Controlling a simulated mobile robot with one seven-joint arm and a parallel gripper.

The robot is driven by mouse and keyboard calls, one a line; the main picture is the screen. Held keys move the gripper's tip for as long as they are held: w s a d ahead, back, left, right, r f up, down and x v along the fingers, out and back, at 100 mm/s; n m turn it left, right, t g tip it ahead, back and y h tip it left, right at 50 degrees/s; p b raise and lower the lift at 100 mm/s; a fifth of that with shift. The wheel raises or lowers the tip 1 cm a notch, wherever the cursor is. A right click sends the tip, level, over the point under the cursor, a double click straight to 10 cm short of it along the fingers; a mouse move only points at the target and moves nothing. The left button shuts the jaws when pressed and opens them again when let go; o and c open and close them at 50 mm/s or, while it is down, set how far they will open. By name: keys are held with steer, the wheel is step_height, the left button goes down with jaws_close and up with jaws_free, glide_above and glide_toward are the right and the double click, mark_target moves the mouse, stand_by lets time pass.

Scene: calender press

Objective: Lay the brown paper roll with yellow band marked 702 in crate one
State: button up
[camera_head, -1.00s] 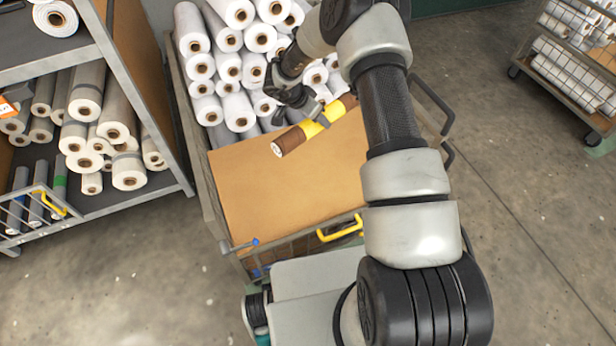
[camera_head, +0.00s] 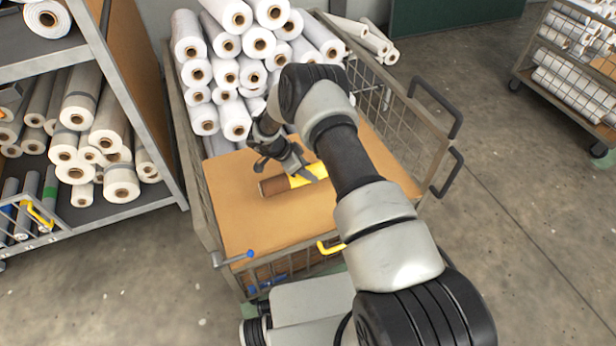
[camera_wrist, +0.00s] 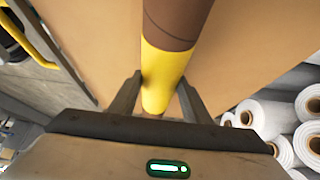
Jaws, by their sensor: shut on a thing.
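The brown paper roll (camera_head: 274,186) with a yellow band lies across the jaws of my gripper (camera_head: 302,173). In the wrist view the roll's brown part (camera_wrist: 180,18) and yellow band (camera_wrist: 162,70) show between the two fingers, which are shut on it. No 702 mark is legible. My gripper is over the brown board (camera_head: 240,215) in the wire-sided cart; I cannot tell whether the roll touches the board. My arm hides the roll's right end in the head view. No crate marked one can be made out.
White rolls (camera_head: 228,75) are stacked at the back of the cart, close behind my gripper. The cart has mesh sides (camera_head: 400,120) and a yellow handle (camera_head: 330,247). A shelf rack (camera_head: 150,205) with rolls stands left. Another cart (camera_head: 575,75) stands far right.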

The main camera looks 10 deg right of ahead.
steer(key=shift+f, duration=1.2)
steer(key=shift+f+b, duration=0.2)
steer(key=shift+b, duration=0.2)
steer(key=o, duration=1.4)
